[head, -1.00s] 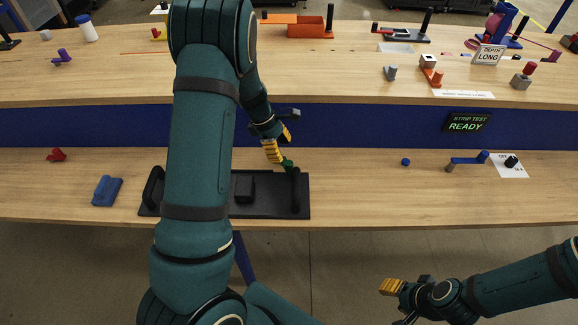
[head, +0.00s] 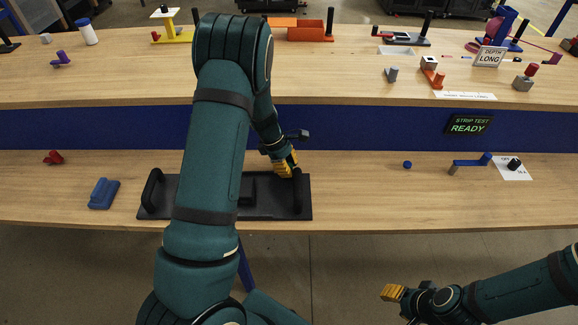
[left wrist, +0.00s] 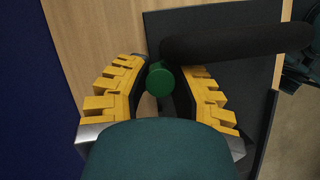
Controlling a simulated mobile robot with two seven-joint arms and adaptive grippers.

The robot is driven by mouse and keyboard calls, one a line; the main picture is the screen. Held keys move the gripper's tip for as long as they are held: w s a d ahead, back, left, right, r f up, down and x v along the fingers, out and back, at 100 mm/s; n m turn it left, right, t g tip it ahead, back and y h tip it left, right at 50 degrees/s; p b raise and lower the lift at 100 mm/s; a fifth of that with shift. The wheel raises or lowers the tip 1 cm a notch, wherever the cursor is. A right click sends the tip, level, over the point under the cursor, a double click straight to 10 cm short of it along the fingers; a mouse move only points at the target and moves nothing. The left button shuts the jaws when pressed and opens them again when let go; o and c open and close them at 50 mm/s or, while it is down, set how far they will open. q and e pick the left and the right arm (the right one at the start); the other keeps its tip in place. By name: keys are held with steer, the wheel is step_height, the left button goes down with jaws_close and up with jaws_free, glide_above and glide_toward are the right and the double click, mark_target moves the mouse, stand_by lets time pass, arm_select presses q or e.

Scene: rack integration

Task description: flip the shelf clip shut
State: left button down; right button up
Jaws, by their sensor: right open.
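A green round knob (left wrist: 160,79) shows in the left wrist view beside a dark bar handle (left wrist: 235,43); I take it to be part of the shelf clip, whose body I cannot make out. My left gripper (head: 287,170) is at the right end of a black tray (head: 275,208) on the front bench, by its right handle (head: 297,190). In the left wrist view its yellow fingers (left wrist: 163,72) stand apart, on either side of the knob. In the head view the gripper hides the knob. My right gripper (head: 392,294) is open and empty, in front of the bench.
The tray's left handle (head: 152,190) stands upright. A blue block (head: 103,194) and a red piece (head: 53,157) lie to the left. A blue lever (head: 470,160) and a blue knob (head: 407,165) are to the right. The bench between is clear. A raised shelf stands behind.

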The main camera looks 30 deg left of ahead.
arm_select(q)
steer(key=shift+s+a+r+m+g+p, duration=0.1)
steer(key=shift+s+a+m+g+p, duration=0.2)
steer(key=shift+m, duration=0.4)
steer(key=shift+s+a+m+g+p, duration=0.1)
steer(key=shift+m+g+p, duration=0.1)
steer(key=shift+m+p, duration=0.35)
steer(key=shift+s+a+m+g, duration=0.15)
steer(key=shift+m+g, duration=0.05)
steer(key=shift+m, duration=0.4)
steer(key=shift+s+a+m+g, duration=0.1)
steer(key=shift+m+g, duration=0.1)
steer(key=shift+m, duration=0.35)
steer(key=c, duration=0.7)
jaws_free()
steer(key=shift+c, duration=0.2)
steer(key=v, duration=1.1)
steer(key=shift+a+r, duration=0.3)
steer(key=shift+a, duration=0.05)
